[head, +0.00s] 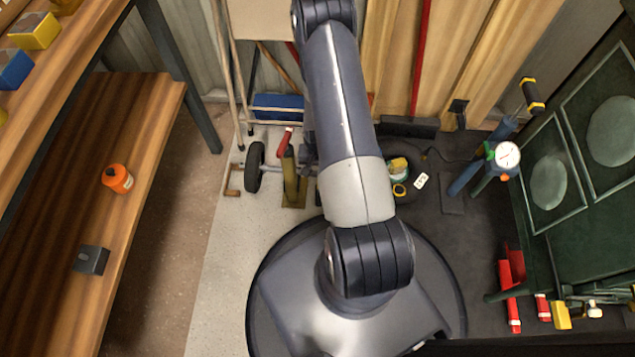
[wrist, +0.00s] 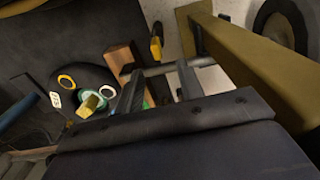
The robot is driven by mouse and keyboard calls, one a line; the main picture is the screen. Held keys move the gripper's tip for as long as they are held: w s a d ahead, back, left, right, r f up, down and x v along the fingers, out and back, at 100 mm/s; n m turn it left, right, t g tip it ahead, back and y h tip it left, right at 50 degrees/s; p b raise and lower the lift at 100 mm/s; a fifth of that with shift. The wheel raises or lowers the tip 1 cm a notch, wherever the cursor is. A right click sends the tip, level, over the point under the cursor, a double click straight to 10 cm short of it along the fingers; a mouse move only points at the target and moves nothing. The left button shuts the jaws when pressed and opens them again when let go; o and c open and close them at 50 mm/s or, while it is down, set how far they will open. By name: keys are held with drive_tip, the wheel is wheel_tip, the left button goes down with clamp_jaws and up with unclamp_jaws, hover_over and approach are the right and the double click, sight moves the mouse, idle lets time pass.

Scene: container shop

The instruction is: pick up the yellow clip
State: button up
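In the wrist view a small yellow piece with a dark part (wrist: 156,45) lies beyond my fingertips; it looks like the yellow clip, but it is too small to be sure. My gripper (wrist: 160,88) is open, its two fingers apart. A bit of green and a brown block (wrist: 121,60) show by the left finger. No object is clearly held between the fingers. In the head view my arm hides the gripper.
A dark round thing with yellow and white rings (wrist: 66,81) lies left of my gripper. An olive-yellow beam (wrist: 250,75) stands close on the right. In the head view are a wooden bench (head: 130,215) at left and a dark green cabinet (head: 590,225) at right.

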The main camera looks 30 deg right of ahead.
drive_tip(key=f+b, duration=0.1)
drive_tip(key=f, duration=0.1)
drive_tip(key=f+b, duration=0.1)
drive_tip(key=f, duration=0.2)
drive_tip(key=f+b, duration=0.1)
drive_tip(key=f, duration=0.1)
drive_tip(key=shift+s+f, duration=0.2)
drive_tip(key=shift+s, duration=0.2)
drive_tip(key=shift+r, duration=0.1)
